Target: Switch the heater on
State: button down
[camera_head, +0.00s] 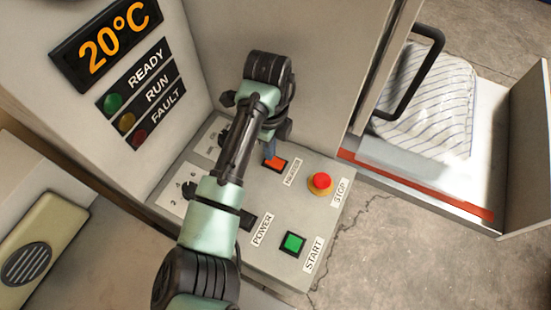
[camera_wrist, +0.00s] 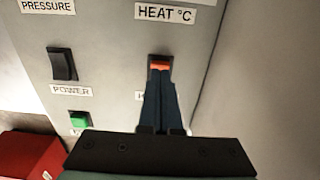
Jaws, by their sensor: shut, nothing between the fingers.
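The heater switch (camera_head: 277,163) is an orange-red rocker in a dark frame on the sloping control panel (camera_head: 263,198), with a HEATER label beside it. It also shows in the wrist view (camera_wrist: 159,65), under the HEAT °C label. My gripper (camera_wrist: 160,74) is shut and empty. Its fingertips are at the switch and cover its lower part in the wrist view. I cannot tell whether they press it or only touch it. In the head view my arm hides parts of the panel. The display (camera_head: 104,38) reads 20°C.
The black POWER rocker (camera_wrist: 62,64), the green START button (camera_head: 292,243) and the red STOP button (camera_head: 320,182) are nearby. Dials (camera_head: 186,190) sit at the panel's left. A striped pillow (camera_head: 430,105) lies in a tray at the right. A red object (camera_wrist: 28,155) stands at lower left.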

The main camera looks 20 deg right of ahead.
jog(key=shift+f+b, duration=0.45)
jog(key=shift+f, duration=0.35)
jog(key=shift+r, duration=0.1)
notch_tip(320, 180, up, 7)
jog(key=p, duration=0.6)
jog(key=shift+p, duration=0.4)
dwell(0.4)
